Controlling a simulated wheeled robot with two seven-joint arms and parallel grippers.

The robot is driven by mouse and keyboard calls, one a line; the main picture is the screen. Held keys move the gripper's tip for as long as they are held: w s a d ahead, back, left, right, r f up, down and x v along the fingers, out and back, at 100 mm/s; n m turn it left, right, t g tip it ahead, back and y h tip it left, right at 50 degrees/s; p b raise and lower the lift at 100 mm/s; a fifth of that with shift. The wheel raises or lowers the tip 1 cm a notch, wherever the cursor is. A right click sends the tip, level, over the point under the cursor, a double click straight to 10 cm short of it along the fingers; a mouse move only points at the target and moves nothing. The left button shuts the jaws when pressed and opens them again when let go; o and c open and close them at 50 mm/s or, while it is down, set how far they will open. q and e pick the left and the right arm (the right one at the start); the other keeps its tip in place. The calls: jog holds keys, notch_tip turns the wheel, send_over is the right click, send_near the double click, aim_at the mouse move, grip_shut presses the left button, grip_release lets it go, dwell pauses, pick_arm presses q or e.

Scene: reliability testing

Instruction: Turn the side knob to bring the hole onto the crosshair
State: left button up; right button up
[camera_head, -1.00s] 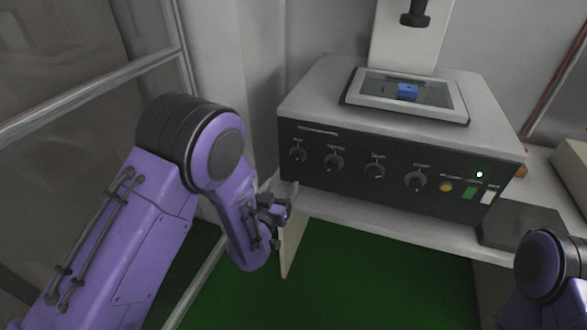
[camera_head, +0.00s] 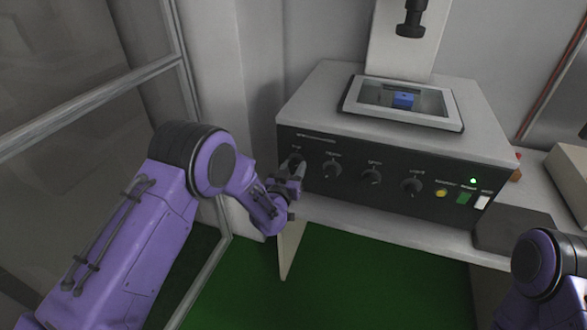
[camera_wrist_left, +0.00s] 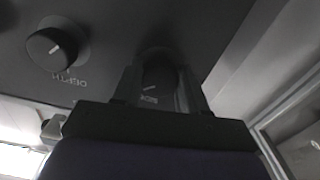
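The side knob is the leftmost dark knob (camera_head: 296,158) on the black front panel (camera_head: 350,190), partly hidden by my left gripper (camera_head: 290,172). In the left wrist view the knob (camera_wrist_left: 158,74) shows dimly between the two fingers of my left gripper (camera_wrist_left: 158,88). The fingers are apart, one on each side of the knob; I see no clear grip on it. A blue block (camera_head: 403,100) sits in the framed window (camera_head: 440,120) on top of the machine. Its hole and the crosshair are too small to make out. My right gripper is out of view.
A second knob (camera_head: 331,168) sits right of the side knob, also in the left wrist view (camera_wrist_left: 53,49). More knobs and lit buttons (camera_head: 463,197) follow to the right. A dark indenter (camera_head: 411,20) hangs above the window. A glass-panelled frame (camera_head: 90,80) stands left.

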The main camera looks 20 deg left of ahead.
pick_arm(q)
jog(key=c, duration=0.4)
jog(key=n+b, duration=0.1)
jog(key=n, duration=0.1)
jog(key=shift+f+n, duration=0.1)
jog(key=shift+n, duration=0.3)
jog(key=n+b, duration=0.2)
jog(key=n, duration=0.1)
jog(key=shift+d, duration=0.1)
jog(key=n+b, duration=0.2)
jog(key=n, duration=0.3)
jog(key=shift+d, duration=0.1)
jog(key=shift+n, duration=0.3)
jog(key=o, duration=1.1)
jog(key=shift+r, duration=0.2)
